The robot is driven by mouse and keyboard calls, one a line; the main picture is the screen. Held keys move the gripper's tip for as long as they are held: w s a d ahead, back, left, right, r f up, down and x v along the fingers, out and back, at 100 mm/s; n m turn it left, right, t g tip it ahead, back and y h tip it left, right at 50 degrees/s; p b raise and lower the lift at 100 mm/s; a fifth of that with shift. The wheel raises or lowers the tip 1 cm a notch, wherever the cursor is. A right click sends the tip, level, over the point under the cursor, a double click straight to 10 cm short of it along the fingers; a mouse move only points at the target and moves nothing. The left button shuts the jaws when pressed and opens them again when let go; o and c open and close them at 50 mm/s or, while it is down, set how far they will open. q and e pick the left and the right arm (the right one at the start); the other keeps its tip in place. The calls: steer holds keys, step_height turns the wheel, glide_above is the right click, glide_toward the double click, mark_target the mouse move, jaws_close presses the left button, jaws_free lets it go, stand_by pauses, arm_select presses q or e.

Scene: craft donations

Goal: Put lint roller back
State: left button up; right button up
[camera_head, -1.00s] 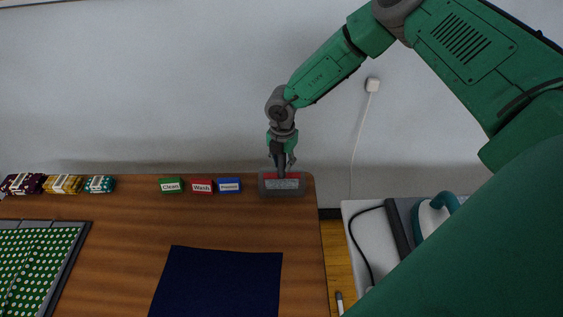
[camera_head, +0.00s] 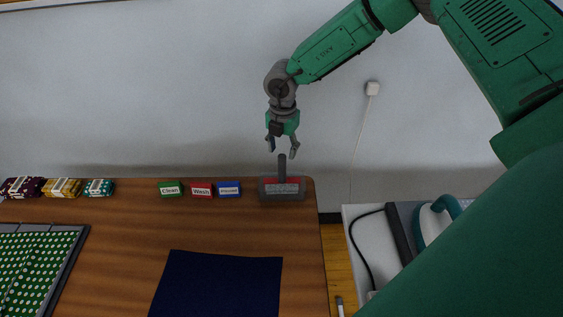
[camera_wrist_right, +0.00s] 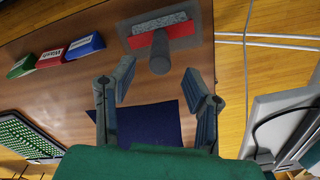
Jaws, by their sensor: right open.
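The lint roller (camera_head: 282,170) stands upright with its dark handle pointing up, in a grey holder (camera_head: 268,196) with a red inside at the table's far right corner. In the right wrist view the lint roller (camera_wrist_right: 159,52) and the holder (camera_wrist_right: 138,42) show beyond the fingertips. My right gripper (camera_head: 282,148) is open and empty, just above the handle's top and apart from it. Its two spread fingers also show in the right wrist view (camera_wrist_right: 158,82). My left gripper is in neither view.
Green, red and blue label blocks (camera_head: 201,190) stand left of the holder. A dark blue cloth (camera_head: 220,285) lies on the table (camera_head: 120,240). Folded fabrics (camera_head: 60,187) and a green dotted board (camera_head: 35,265) are at left. An iron (camera_head: 432,218) sits on a side surface at right.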

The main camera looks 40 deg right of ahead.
steer(key=shift+r, duration=2.35)
